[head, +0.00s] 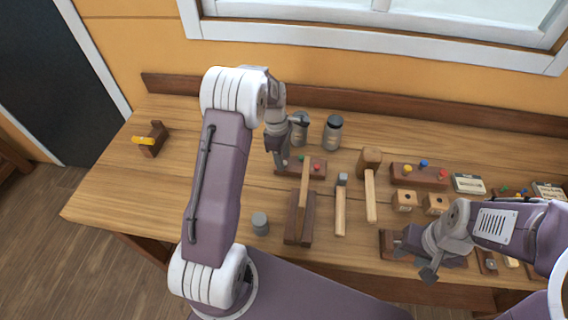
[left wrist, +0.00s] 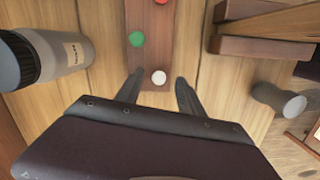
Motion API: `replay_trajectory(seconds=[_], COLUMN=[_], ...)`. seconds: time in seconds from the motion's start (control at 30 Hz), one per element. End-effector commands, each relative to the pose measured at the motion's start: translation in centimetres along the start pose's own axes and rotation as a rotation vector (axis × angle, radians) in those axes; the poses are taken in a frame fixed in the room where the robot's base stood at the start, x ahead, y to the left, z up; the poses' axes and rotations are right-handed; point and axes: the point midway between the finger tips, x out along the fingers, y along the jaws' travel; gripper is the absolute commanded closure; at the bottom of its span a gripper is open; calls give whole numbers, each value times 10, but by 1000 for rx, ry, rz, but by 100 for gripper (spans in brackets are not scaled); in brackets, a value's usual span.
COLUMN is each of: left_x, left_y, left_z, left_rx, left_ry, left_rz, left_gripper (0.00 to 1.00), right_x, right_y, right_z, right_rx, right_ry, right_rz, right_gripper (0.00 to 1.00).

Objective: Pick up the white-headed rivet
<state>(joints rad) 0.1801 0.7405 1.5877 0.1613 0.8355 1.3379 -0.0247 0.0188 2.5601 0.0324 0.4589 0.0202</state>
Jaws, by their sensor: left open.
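The white-headed rivet (left wrist: 158,77) stands in a dark wooden block (left wrist: 152,50), near one end, beside a green-headed rivet (left wrist: 137,40) and a red-headed one at the top edge. In the head view the block (head: 312,173) shows on the bench, but the white head is hidden by my left gripper (head: 283,163). In the left wrist view my left gripper (left wrist: 160,84) is open, with one fingertip on each side of the white head and nothing held. My right gripper (head: 424,268) is over the bench's front right; its jaws are unclear.
Two grey jars (head: 332,133) stand behind the block. A wooden holder (head: 292,230) with a long handle, a hammer (head: 341,205) and a mallet (head: 370,185) lie to its front and right. A grey cylinder (head: 260,222) stands in front. Bench left is mostly clear.

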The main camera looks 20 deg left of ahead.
Motion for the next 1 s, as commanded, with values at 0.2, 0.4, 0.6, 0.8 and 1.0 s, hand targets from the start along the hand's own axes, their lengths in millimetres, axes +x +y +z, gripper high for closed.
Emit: replay_trajectory(seconds=[0.2, 0.4, 0.6, 0.8, 1.0], left_x=[14, 13, 13, 12, -7], left_y=[0, 0, 0, 0, 1], left_z=[0, 0, 0, 0, 2], left_rx=[-1, -1, -1, 0, 1], left_ry=[0, 0, 0, 0, 1], left_rz=[0, 1, 1, 1, 6], left_gripper=[55, 77, 100, 100, 100], right_x=[0, 0, 0, 0, 1], right_y=[0, 0, 0, 0, 0], right_z=[0, 0, 0, 0, 0], right_rx=[0, 0, 0, 0, 0], right_ry=[0, 0, 0, 0, 0], right_rz=[0, 0, 0, 0, 0], right_gripper=[64, 64, 64, 64, 64])
